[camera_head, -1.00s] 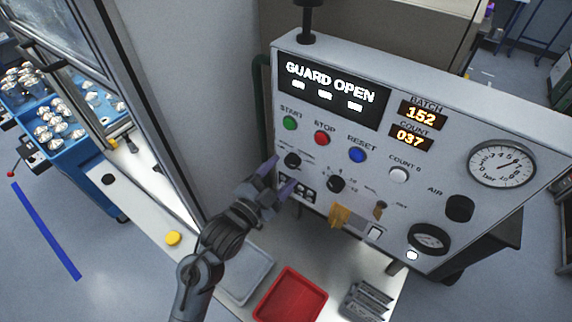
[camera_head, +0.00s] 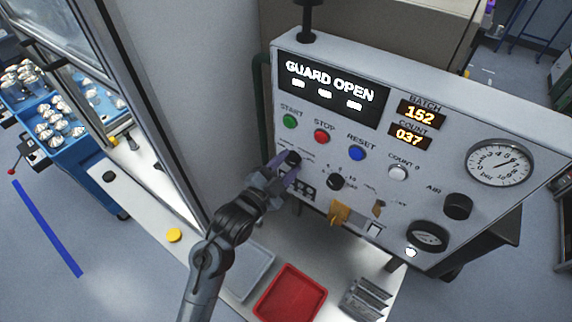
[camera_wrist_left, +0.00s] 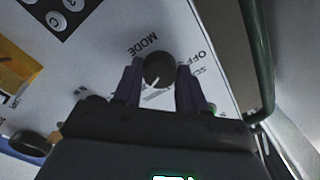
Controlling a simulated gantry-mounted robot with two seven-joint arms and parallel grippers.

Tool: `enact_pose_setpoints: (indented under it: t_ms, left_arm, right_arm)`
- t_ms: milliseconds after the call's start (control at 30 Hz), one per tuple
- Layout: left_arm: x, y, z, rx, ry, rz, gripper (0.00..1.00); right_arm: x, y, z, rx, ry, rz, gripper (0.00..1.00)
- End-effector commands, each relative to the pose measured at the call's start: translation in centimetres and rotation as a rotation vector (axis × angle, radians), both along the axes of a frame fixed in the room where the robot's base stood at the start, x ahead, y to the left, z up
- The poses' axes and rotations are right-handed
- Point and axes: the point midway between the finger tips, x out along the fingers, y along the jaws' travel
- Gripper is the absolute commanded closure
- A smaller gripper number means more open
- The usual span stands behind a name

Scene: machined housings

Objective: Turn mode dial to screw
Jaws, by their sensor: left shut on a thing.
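The mode dial (camera_head: 293,159) is a small black knob on the white control panel, below the green start button. My left gripper (camera_head: 281,171) reaches up to it with purple fingers. In the left wrist view the fingers stand on both sides of the mode dial (camera_wrist_left: 158,69), shut on it. The dial's white pointer line is at its lower edge in that view. The printed words MODE and OFF and a partly covered label starting SC lie around it; the fingers hide other lettering. My right gripper is not in view.
A second black knob (camera_head: 335,182) is right of the mode dial. The stop button (camera_head: 322,136) and reset button (camera_head: 357,153) are above. A yellow tag (camera_head: 340,212) hangs at the panel's lower edge. A red tray (camera_head: 290,293) lies on the bench below.

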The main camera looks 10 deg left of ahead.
Motion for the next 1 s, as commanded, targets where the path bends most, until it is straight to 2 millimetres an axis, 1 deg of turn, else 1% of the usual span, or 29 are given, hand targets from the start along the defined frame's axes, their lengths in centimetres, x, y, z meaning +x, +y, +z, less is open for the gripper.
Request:
enact_pose_setpoints:
  t_ms: [267, 467, 667, 1000]
  left_arm:
    - [0.0, 0.0, 0.1, -0.021, 0.009, -0.001, 0.9]
    - [0.0, 0.0, 0.3, -0.102, 0.04, -0.001, 0.9]
    - [0.0, 0.0, 0.3, -0.245, 0.097, 0.0, 0.9]
    - [0.0, -0.1, 0.3, -0.546, 0.212, -0.001, 0.9]
  right_arm:
    - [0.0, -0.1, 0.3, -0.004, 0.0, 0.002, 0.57]
    - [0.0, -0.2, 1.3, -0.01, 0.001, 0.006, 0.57]
    - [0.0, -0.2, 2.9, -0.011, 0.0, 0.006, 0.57]
    - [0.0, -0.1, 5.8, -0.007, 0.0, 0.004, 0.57]
